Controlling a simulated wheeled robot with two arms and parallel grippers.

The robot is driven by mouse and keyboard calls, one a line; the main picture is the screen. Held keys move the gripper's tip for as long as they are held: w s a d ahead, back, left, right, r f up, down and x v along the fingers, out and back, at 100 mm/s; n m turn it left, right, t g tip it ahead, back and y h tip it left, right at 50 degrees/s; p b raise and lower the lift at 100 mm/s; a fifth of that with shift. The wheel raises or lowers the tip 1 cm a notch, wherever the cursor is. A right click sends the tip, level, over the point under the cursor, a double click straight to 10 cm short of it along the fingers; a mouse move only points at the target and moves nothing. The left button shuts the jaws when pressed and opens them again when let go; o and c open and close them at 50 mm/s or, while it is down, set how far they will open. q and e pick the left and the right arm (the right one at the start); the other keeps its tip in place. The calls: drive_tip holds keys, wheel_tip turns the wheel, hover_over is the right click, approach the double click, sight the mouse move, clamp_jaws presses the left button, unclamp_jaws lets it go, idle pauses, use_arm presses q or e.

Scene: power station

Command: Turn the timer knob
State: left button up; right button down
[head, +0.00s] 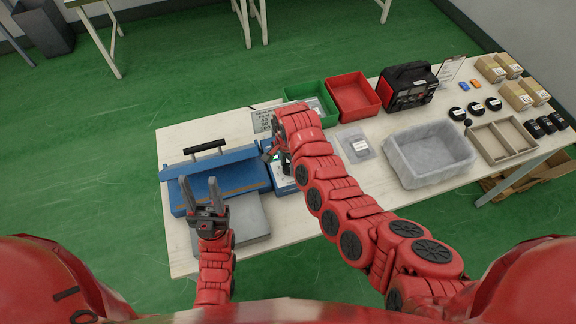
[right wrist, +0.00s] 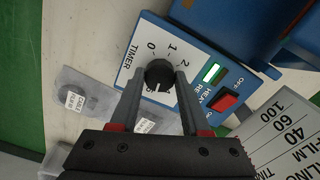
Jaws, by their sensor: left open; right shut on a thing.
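The black round timer knob (right wrist: 158,74) sits on a white panel (right wrist: 134,72) marked TIMER with a numbered dial, on the blue device (head: 218,170). In the right wrist view my right gripper (right wrist: 160,84) has its fingers on both sides of the knob, shut on it. In the head view my right arm covers the knob and most of the panel. My left gripper (head: 203,194) is open and empty, above the front left of the device and its grey plate (head: 262,212). A green-lit switch (right wrist: 211,72) and a red switch (right wrist: 227,101) sit beside the dial.
A sign with numbers (right wrist: 285,135) stands near the panel. Bagged parts (right wrist: 75,98) lie by the device. Green (head: 322,94) and red (head: 353,96) bins, a black-red machine (head: 407,86) and a lined grey bin (head: 428,157) stand to the right.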

drive_tip(key=n+b, duration=0.2)
drive_tip(key=n, duration=0.3)
drive_tip(key=shift+f+n, duration=0.1)
drive_tip(key=shift+n, duration=0.2)
drive_tip(key=n, duration=0.2)
drive_tip(key=shift+n+b, duration=0.4)
drive_tip(key=n+b, duration=0.1)
drive_tip(key=n, duration=0.2)
drive_tip(key=shift+n, duration=0.3)
drive_tip(key=n, duration=0.3)
drive_tip(key=shift+n+b, duration=0.3)
drive_tip(key=shift+b, duration=0.1)
drive_tip(key=n+b, duration=0.1)
drive_tip(key=n, duration=0.2)
drive_tip(key=shift+n, duration=0.3)
drive_tip(key=n, duration=0.3)
drive_tip(key=shift+b, duration=0.3)
drive_tip(key=shift+n, duration=1.3)
